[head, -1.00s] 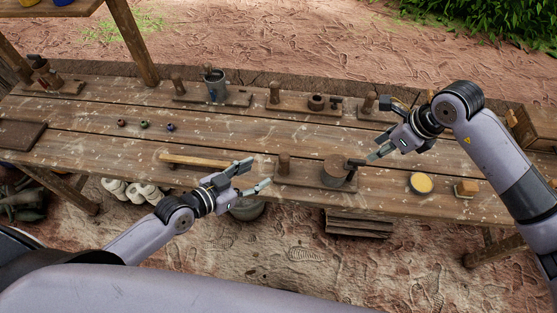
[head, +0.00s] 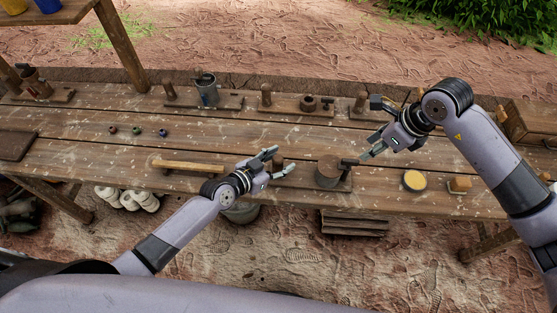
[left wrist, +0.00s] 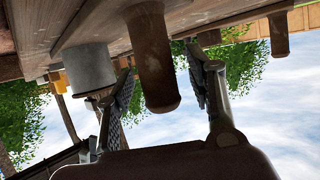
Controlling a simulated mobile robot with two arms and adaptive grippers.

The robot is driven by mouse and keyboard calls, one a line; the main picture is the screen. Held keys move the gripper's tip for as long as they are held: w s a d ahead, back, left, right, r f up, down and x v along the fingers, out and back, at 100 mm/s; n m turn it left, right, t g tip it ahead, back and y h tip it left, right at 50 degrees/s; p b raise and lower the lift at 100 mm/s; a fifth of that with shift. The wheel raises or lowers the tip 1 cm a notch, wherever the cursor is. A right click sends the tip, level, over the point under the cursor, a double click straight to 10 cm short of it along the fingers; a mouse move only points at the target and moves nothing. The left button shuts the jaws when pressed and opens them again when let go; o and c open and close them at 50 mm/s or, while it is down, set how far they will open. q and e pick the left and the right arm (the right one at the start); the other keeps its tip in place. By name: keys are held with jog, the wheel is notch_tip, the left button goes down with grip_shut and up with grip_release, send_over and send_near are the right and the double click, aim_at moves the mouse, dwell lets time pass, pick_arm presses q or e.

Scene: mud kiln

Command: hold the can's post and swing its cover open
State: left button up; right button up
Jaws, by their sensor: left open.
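The brown can (head: 328,174) stands on a wooden board on the table, with a dark handle (head: 350,162) projecting to its right. A rounded wooden post (head: 277,163) stands on the same board, left of the can. My left gripper (head: 284,161) is open at the post. In the left wrist view the post (left wrist: 153,60) lies between the two spread fingers, with gaps on both sides. My right gripper (head: 371,153) is just right of the can's handle. I cannot tell whether its fingers are spread or touch the handle.
A yellow-topped round dish (head: 414,180) and a small wooden block (head: 459,186) lie to the right. A wooden-handled tool (head: 188,166) lies left of my left gripper. The left middle tabletop is mostly clear.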

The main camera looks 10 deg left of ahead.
pick_arm(q)
grip_shut()
dwell(0.5)
dwell(0.7)
